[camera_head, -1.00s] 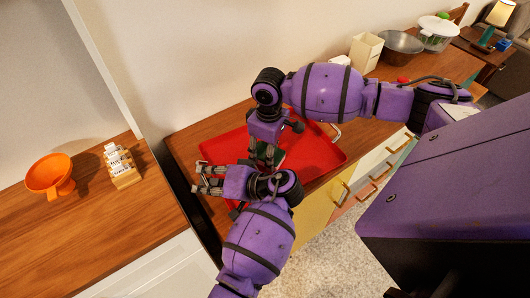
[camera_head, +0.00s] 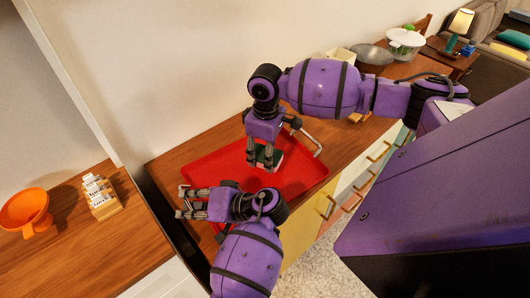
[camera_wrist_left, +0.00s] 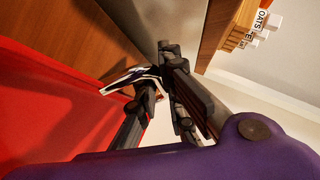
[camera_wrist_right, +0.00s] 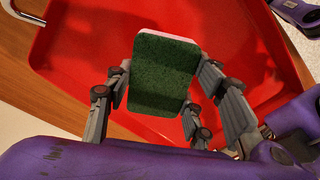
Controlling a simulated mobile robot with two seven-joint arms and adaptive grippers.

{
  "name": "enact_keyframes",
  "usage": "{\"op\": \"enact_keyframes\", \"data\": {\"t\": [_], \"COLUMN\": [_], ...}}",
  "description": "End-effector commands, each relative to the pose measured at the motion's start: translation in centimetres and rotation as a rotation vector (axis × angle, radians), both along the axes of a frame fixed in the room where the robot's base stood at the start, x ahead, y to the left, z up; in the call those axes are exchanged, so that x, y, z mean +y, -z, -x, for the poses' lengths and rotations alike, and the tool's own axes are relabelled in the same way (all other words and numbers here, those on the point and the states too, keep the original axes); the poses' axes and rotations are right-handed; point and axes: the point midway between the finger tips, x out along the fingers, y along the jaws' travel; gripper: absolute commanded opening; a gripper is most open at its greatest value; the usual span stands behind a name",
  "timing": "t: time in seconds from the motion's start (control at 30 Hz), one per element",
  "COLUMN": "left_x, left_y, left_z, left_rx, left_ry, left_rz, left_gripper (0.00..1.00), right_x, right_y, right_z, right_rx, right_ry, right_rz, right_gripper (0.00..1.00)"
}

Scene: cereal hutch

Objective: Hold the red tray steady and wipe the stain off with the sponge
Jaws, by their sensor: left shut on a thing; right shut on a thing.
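The red tray (camera_head: 215,165) lies on the wooden counter, with a metal handle (camera_head: 305,138) at its right end. My left gripper (camera_head: 187,203) is at the tray's near left end, shut on what looks like its other metal handle (camera_wrist_left: 132,78). The fingers hide most of that handle. My right gripper (camera_head: 264,160) points down over the tray and is shut on the green sponge (camera_wrist_right: 160,75), which has a pale underside. The sponge is at the tray's surface; I cannot tell whether it touches. I see no clear stain, only dark shadows on the tray.
An orange funnel-like bowl (camera_head: 25,210) and a labelled wooden rack (camera_head: 100,196) stand on the left counter, across a dark gap. Drawers with handles lie below.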

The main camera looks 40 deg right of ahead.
Motion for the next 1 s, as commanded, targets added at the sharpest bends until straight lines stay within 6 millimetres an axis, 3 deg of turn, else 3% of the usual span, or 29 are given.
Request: {"op": "enact_keyframes", "data": {"t": [0.4,0.9,0.93,1.0], "left_x": [0.0,0.0,0.0,0.0], "left_y": [0.2,0.2,0.2,0.1], "left_z": [0.0,0.1,0.1,0.1], "left_rx": [0.005,0.005,0.005,0.005], "left_ry": [0.001,0.001,0.001,0.001], "left_rz": [-0.001,-0.001,-0.001,0.000], "left_gripper": [0.00,0.00,0.11,0.20], "right_x": [0.1,0.1,0.1,0.1], "right_y": [-3.4,-3.5,-3.5,-3.5], "right_z": [0.0,0.0,0.0,0.0], "right_rx": [0.000,0.000,0.001,0.000], "right_ry": [0.000,0.000,0.000,0.000], "right_rz": [-0.001,-0.001,0.000,-0.001], "right_gripper": [0.29,0.29,0.29,0.29]}}
